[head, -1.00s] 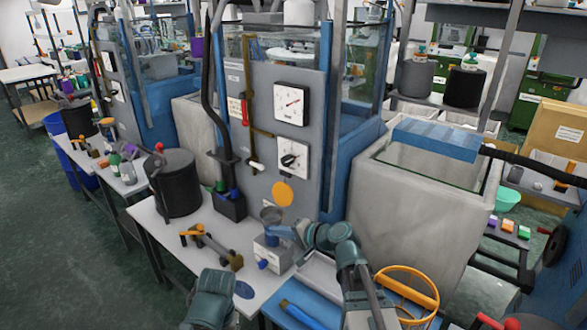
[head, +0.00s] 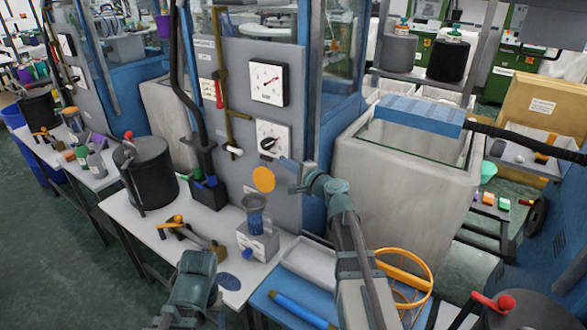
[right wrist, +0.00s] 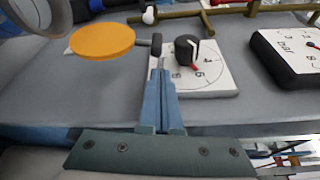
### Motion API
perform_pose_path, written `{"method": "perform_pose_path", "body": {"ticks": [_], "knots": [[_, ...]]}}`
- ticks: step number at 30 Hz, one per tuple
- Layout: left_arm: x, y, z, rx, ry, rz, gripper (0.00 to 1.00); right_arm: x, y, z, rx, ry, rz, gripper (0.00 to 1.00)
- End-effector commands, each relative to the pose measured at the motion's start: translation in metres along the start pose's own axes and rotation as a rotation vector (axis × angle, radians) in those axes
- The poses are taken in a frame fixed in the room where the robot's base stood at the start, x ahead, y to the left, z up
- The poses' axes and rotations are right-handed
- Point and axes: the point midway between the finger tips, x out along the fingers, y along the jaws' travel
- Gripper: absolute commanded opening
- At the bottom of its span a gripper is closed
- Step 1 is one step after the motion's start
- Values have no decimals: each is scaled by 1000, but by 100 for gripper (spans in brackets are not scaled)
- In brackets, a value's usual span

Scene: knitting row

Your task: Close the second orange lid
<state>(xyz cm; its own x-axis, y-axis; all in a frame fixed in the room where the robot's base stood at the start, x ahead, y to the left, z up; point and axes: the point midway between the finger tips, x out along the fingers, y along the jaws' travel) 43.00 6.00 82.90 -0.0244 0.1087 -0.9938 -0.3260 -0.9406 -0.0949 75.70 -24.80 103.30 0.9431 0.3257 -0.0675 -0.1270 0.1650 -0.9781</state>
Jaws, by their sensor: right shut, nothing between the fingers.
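An orange round lid (head: 263,179) stands upright in front of the grey machine panel, above a cup (head: 255,202) on a small grey box (head: 257,240). In the right wrist view the lid (right wrist: 101,40) is left of the fingers, with a grey ring at the top left corner. My right gripper (head: 283,162) is shut and empty, close to the lid's upper right in the head view. In the right wrist view its fingertips (right wrist: 157,66) show a gap to the lid and overlap the dial plate.
A knob dial (head: 269,141) and a round gauge (head: 268,82) sit on the panel near my right gripper. A black pot (head: 150,175) stands on the table to the left. A white tray (head: 305,262) and an orange-rimmed basket (head: 408,262) lie to the right.

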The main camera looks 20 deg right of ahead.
Motion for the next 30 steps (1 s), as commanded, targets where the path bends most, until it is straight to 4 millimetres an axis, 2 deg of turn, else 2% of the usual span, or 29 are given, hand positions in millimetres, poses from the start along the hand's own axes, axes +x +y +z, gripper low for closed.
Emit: {"method": "perform_pose_path", "body": {"ticks": [1, 3, 9, 30], "knots": [[1, 0, 0, 0, 0, 0, 69, 10, 0, -1, 0, -1, 0, 0], [2, 0, 0, 0, 0, 0, 69, 18, 0, -1, -1, -1, 0, 0], [2, 0, 0, 0, 0, 0, 69, 31, 0, 0, -1, 0, 0, 0], [5, 0, 0, 0, 0, 0, 69, 31, 0, 4, -50, 0, -18, 0]]}}
